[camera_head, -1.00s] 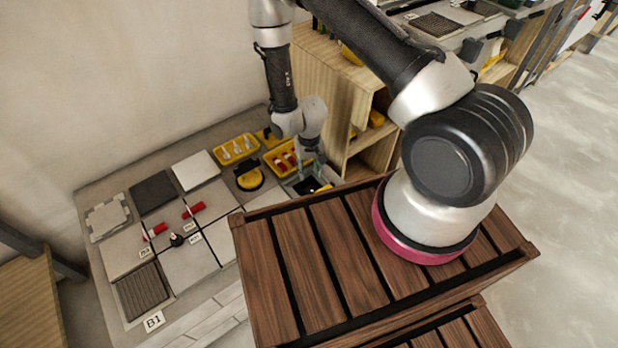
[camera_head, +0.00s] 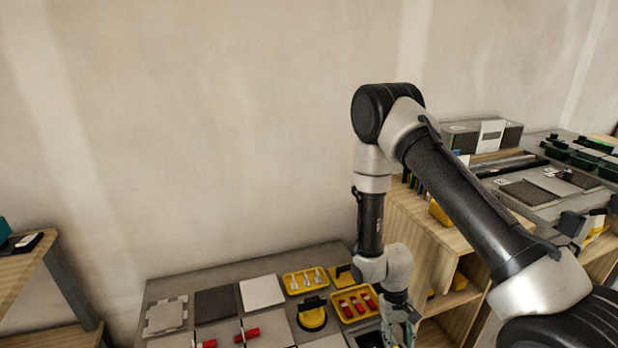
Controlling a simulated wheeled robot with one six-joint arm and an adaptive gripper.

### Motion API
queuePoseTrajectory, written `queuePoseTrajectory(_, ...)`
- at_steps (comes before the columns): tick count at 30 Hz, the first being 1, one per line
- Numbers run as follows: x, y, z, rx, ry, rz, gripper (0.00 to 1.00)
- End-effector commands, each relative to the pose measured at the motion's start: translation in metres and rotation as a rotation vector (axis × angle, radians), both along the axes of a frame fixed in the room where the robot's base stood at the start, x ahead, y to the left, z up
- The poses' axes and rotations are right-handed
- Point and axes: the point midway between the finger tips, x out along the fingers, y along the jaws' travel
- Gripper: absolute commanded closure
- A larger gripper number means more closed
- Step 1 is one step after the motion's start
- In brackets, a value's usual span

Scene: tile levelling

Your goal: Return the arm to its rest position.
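My arm reaches down from its elbow over the right end of the low grey work table (camera_head: 165,289). My gripper (camera_head: 401,335) points downward at the lower edge of the picture, just right of a yellow tray (camera_head: 338,311) with red-handled pieces. The fingertips are small and partly cut off, so I cannot tell whether they are open or shut or hold anything.
On the table are a dark tile (camera_head: 216,303), a white tile (camera_head: 262,291), a yellow tray with white pieces (camera_head: 290,286) and a yellow-and-black suction cup (camera_head: 312,318). A wooden shelf (camera_head: 440,255) stands close right of my arm. The wall is behind.

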Motion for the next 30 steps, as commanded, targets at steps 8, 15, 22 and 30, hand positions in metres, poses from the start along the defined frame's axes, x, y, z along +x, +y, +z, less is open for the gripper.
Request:
queuePoseTrajectory(8,0.001,-0.013,0.12,0.018,0.071,0.063,0.61)
queuePoseTrajectory(15,-0.006,-0.035,0.246,0.063,0.029,0.08,0.61)
queuePoseTrajectory(22,-0.034,-0.062,0.349,0.103,-0.094,0.066,0.61)
queuePoseTrajectory(30,-0.077,-0.09,0.437,0.132,-0.354,0.004,0.61)
